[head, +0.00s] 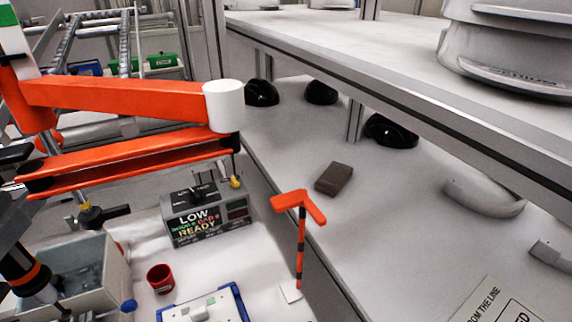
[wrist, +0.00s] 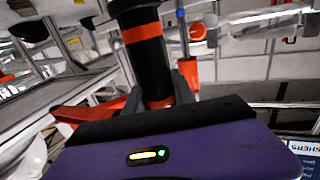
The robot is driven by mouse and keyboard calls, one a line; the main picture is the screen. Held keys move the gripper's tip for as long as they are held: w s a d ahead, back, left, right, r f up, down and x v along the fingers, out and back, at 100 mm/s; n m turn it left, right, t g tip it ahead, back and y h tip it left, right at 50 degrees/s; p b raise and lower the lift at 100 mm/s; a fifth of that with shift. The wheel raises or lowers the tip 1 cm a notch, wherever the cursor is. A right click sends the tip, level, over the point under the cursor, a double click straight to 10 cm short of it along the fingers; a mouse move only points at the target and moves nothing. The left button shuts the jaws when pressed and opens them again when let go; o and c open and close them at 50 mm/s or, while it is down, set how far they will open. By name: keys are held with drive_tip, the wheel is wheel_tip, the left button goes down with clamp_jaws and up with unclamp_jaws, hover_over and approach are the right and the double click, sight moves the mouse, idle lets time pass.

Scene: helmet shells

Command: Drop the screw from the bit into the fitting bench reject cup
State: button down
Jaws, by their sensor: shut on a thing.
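My gripper (wrist: 157,92) is shut on a black driver (wrist: 148,55) with orange bands, seen close up in the wrist view. In the head view the driver (head: 22,268) enters at the lower left edge, tilted, its lower end pointing down and right in front of a grey bin. A small dark tip shows near the bottom edge; I cannot make out a screw on it. A small red cup (head: 161,281) stands upright on the white bench, right of the driver and apart from it. The cup's inside is mostly dark.
The grey bin (head: 103,285) stands left of the cup. A control box (head: 207,215) marked LOW and READY is behind it, and a blue-edged white tray (head: 205,306) is in front. An orange jointed arm (head: 120,98) spans above. An orange-topped post (head: 300,235) stands right.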

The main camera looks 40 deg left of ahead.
drive_tip(key=w+a, duration=0.2)
drive_tip(key=w, duration=0.4)
drive_tip(key=shift+w+a, duration=0.2)
drive_tip(key=shift+w, duration=0.15)
drive_tip(key=w+a, duration=0.2)
drive_tip(key=w, duration=0.5)
drive_tip(key=shift+a+b, duration=0.25)
drive_tip(key=shift+b, duration=0.05)
drive_tip(key=shift+f, duration=0.1)
drive_tip(key=shift+f+b, duration=1.55)
drive_tip(key=shift+f, duration=0.45)
drive_tip(key=shift+f+b, duration=1.5)
drive_tip(key=shift+f, duration=0.6)
drive_tip(key=shift+f+b, duration=1.2)
drive_tip(key=shift+f, duration=0.35)
drive_tip(key=shift+r, duration=0.1)
